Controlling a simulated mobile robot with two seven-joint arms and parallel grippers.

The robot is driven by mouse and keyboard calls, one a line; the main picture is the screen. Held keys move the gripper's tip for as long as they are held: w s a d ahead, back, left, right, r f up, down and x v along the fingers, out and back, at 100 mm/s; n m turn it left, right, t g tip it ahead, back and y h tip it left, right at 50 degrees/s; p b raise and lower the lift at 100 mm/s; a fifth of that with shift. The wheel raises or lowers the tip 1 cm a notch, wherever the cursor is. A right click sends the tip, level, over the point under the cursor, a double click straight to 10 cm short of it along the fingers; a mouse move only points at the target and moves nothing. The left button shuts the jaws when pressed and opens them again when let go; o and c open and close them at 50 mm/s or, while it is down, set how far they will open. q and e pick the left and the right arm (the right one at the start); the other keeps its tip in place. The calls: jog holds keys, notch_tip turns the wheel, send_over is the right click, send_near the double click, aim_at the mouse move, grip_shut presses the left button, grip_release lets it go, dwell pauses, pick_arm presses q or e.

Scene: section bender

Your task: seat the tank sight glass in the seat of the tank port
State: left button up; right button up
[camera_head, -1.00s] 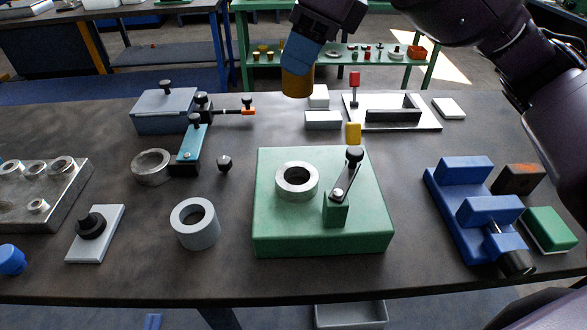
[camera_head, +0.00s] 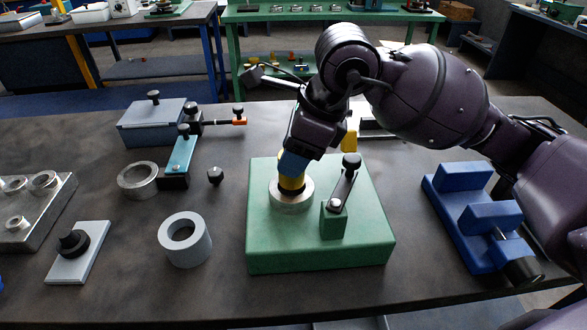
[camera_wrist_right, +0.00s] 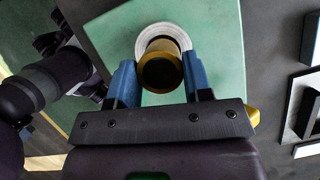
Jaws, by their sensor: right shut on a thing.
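The sight glass is a short gold-yellow cylinder (camera_head: 291,184) with a dark round end that faces the camera in the right wrist view (camera_wrist_right: 161,72). My right gripper (camera_head: 293,164), with blue fingers, is shut on it from both sides. The tank port is a pale metal ring (camera_head: 290,203) on a green block (camera_head: 275,245); the ring also shows in the wrist view (camera_wrist_right: 166,29). The glass stands over the ring's opening, and its lower end is hidden by the rim. I cannot tell how deep it sits. My left gripper is not in view.
A lever clamp with a black knob (camera_head: 340,205) stands on the block, close right of the ring. A grey ring (camera_head: 185,245) lies left of the block, a blue vise (camera_head: 480,215) stands right. The front table strip is clear.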

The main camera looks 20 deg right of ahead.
notch_tip(320, 180, down, 4)
jog(key=shift+r, duration=0.15)
jog(key=shift+f+b, duration=0.3)
jog(key=shift+b, duration=0.05)
jog(key=o, duration=1)
jog(key=shift+r, duration=0.1)
